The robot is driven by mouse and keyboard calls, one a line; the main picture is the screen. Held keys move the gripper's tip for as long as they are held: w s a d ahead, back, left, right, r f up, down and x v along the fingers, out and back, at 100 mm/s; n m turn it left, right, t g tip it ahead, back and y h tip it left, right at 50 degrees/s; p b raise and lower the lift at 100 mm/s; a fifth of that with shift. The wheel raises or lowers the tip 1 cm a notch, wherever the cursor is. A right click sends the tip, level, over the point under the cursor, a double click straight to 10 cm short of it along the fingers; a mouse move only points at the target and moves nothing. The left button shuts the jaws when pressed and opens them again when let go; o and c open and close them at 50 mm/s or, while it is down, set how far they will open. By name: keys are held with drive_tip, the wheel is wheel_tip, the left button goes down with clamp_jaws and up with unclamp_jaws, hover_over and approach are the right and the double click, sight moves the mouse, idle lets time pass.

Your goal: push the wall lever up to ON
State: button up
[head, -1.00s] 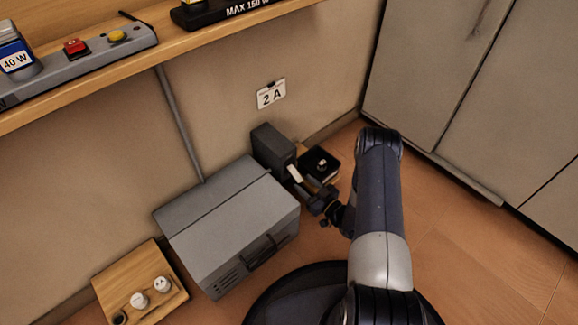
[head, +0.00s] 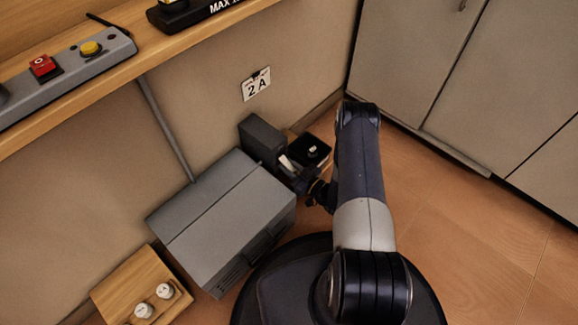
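The wall lever is a dark grey box (head: 262,140) low on the wall, with a pale handle (head: 286,163) sticking out from its front right side. My gripper (head: 298,178) is right at the handle, at its lower right end. It looks close to or touching the handle, but I cannot tell which. The fingers are small and dark here, so I cannot see whether they are open or shut. No ON marking is readable on the box.
A grey metal case (head: 225,215) stands just left of the lever. A black box with a white knob (head: 310,149) lies behind my gripper. A wooden block with white knobs (head: 140,290) is at lower left. A shelf (head: 120,72) runs above; cabinets (head: 425,70) stand right.

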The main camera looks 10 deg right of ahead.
sight(285, 161)
clamp_jaws()
drive_tip(key=shift+s+r+g+h+p, duration=0.15)
drive_tip(key=shift+r+g+h+p, duration=0.5)
drive_tip(key=shift+p, duration=0.5)
drive_tip(key=shift+s+d+r+g+h+p, duration=0.1)
drive_tip(key=shift+r+g+h+p, duration=0.5)
drive_tip(key=shift+g+p, duration=0.65)
wheel_tip(285, 161, up, 2)
drive_tip(key=g+h+p, duration=0.3)
drive_tip(key=g+p, duration=0.1)
drive_tip(key=shift+r, duration=0.1)
drive_tip(key=shift+w+r+g+h+p, duration=0.3)
drive_tip(key=shift+g+p, duration=0.5)
drive_tip(key=shift+p, duration=0.4)
drive_tip(key=shift+h+p, duration=0.25)
drive_tip(key=shift+p, duration=0.1)
drive_tip(key=shift+f+g, duration=0.1)
drive_tip(key=shift+g, duration=0.3)
